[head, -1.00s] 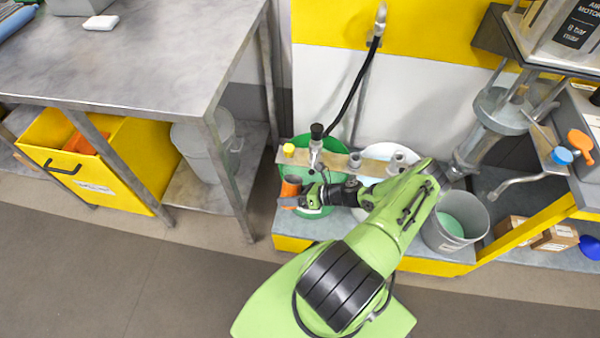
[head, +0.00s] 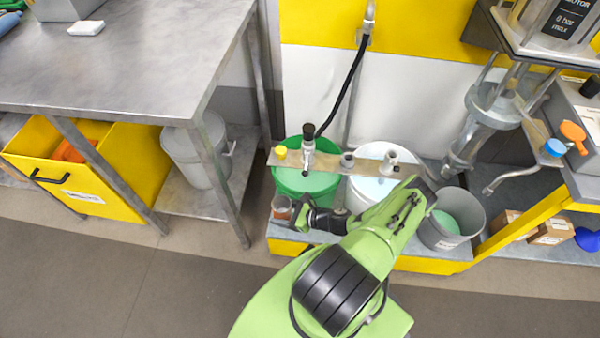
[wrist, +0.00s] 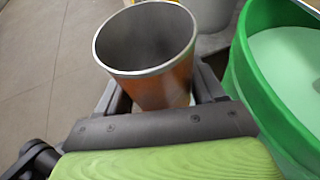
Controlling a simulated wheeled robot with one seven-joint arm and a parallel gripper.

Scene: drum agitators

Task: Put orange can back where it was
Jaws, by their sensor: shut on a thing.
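The orange can (head: 281,212) is an open, empty cup with a metal rim and grey inside. In the head view it is at the front left corner of the low platform, just in front of the green bucket (head: 303,182). My gripper (head: 288,214) is shut on it, with a finger on each side in the wrist view (wrist: 158,92). The can (wrist: 166,86) looks roughly upright there, beside the green bucket's wall (wrist: 262,97). Its base is mostly hidden, so I cannot tell whether it touches the platform.
A metal bar (head: 328,164) with fittings lies across the green bucket and a white bucket (head: 368,192). A grey bucket (head: 446,235) stands to the right. A steel table (head: 130,70) with a yellow bin (head: 125,168) is at left. The floor (head: 90,260) in front is clear.

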